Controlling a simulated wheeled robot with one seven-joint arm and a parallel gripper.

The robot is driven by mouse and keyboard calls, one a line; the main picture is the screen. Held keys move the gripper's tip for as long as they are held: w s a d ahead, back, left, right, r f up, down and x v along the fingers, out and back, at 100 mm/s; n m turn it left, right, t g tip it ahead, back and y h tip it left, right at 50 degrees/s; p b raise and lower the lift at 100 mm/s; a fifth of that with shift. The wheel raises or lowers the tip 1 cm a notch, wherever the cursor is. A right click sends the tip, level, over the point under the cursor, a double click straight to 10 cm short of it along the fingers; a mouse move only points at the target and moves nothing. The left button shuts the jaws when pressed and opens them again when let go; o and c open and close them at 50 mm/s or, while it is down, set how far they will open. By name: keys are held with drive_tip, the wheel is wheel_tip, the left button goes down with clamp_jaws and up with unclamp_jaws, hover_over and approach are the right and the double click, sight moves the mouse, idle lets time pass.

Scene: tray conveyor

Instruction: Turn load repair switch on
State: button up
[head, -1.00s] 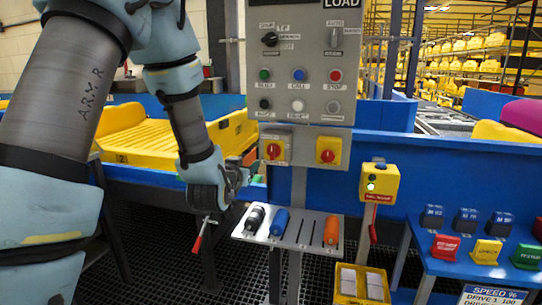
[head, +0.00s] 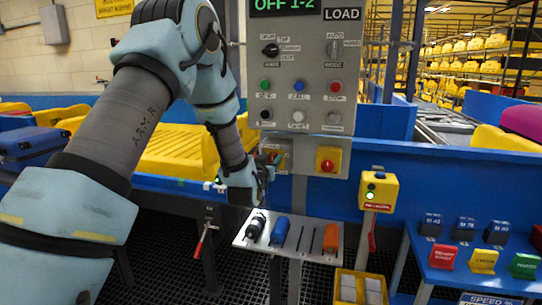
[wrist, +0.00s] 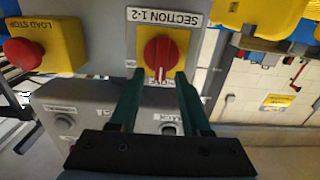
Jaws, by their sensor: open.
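A red rotary knob (wrist: 160,53) sits on a yellow plate (wrist: 185,40) labelled SECTION 1-2 in the wrist view. In the head view this yellow switch box (head: 284,158) is at the lower left of the grey LOAD panel (head: 312,75), partly covered by my gripper (head: 266,172). In the wrist view my gripper (wrist: 158,76) is open, its two green fingers on either side of the knob's near edge. I cannot tell whether they touch it. The display (head: 286,5) above reads OFF 1-2. No label reading load repair is legible.
A red LOAD STOP button (wrist: 25,53) on a yellow box stands beside the switch; the box also shows in the head view (head: 328,160). Below is a tool shelf (head: 290,240) with a black, a blue and an orange tool.

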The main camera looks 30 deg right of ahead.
drive_tip(key=shift+w+d, duration=0.1)
drive_tip(key=shift+w, duration=0.05)
drive_tip(key=shift+c, duration=0.3)
clamp_jaws()
